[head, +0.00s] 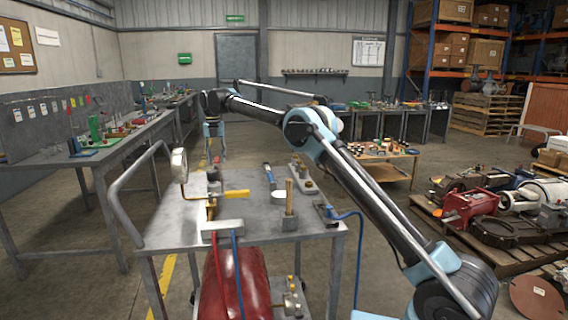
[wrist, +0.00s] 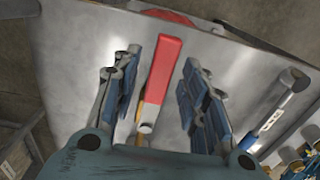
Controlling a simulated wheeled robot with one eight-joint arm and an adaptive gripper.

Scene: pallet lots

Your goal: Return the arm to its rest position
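My arm reaches from the lower right of the head view up to a raised elbow and then out to the left. My gripper (head: 213,130) hangs down at the arm's far end, over the far part of the grey metal cart (head: 165,225). In the wrist view my gripper (wrist: 161,75) has its two blue pad fingers spread wide. A red-handled tool (wrist: 163,70) lies between them in the picture, with a gap on each side. Nothing is held. How high the gripper is above the cart top is hard to tell.
The cart carries a gauge (head: 179,165), a yellow-handled valve (head: 236,194), a blue-handled tool (head: 269,176) and a brass post (head: 289,197). A red tank (head: 235,285) sits below. A low wooden table (head: 385,170) and a loaded pallet (head: 500,255) stand right. A long bench (head: 110,155) is left.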

